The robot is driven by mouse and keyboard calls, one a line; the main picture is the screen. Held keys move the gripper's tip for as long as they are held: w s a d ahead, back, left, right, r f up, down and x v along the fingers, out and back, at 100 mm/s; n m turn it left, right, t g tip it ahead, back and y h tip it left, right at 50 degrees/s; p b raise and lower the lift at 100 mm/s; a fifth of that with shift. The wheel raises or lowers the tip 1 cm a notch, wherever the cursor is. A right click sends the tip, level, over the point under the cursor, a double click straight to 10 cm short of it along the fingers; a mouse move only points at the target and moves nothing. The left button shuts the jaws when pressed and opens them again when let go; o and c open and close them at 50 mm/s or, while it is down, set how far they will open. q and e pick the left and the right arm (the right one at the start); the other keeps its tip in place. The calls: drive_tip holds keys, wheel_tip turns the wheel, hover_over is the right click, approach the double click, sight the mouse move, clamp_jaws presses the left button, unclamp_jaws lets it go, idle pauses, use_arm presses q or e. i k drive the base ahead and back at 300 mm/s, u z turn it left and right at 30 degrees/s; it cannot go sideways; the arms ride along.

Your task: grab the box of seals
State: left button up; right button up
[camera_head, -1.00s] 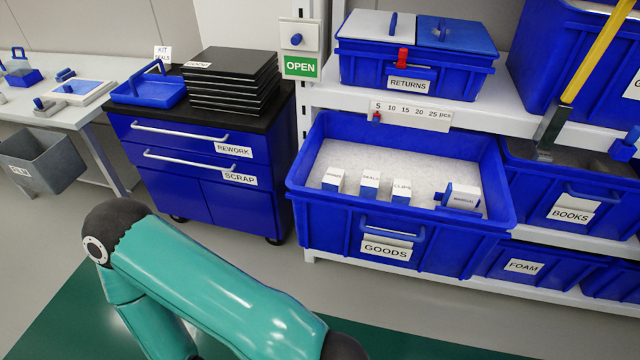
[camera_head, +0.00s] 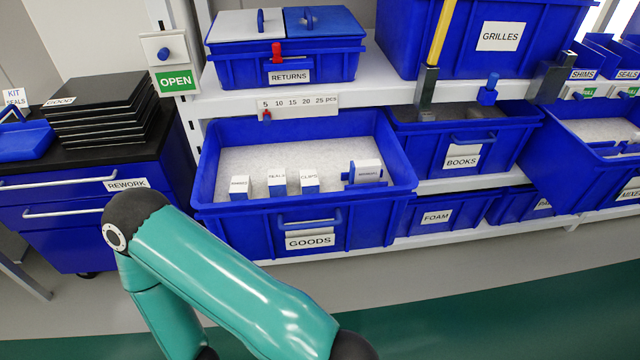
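The box of seals (camera_head: 277,186) is a small white and blue box with a label reading SEALS on top. It stands in the blue GOODS bin (camera_head: 365,232), near the bin's front wall. A similar box (camera_head: 240,188) stands to its left, and the CLIPS box (camera_head: 309,183) stands close on its right. A larger box with a blue part (camera_head: 367,172) lies further right in the bin. My teal left arm crosses the lower left of the view, in front of the bin and apart from it. Neither gripper shows.
The blue RETURNS box (camera_head: 285,62) sits on the shelf above the GOODS bin. The BOOKS bin (camera_head: 500,145) stands to the right, the FOAM bin (camera_head: 436,217) below. A blue cabinet with black trays (camera_head: 100,112) stands at left. The floor in front is clear.

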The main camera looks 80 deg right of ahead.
sight(277, 177)
drive_tip(key=z, duration=0.3)
drive_tip(key=i, duration=0.3)
drive_tip(key=z, duration=2.45)
drive_tip(key=k, duration=0.55)
drive_tip(key=z, duration=0.3)
drive_tip(key=i, duration=0.55)
drive_tip(key=u, duration=0.3)
drive_tip(key=k, duration=0.4)
drive_tip(key=z, duration=0.25)
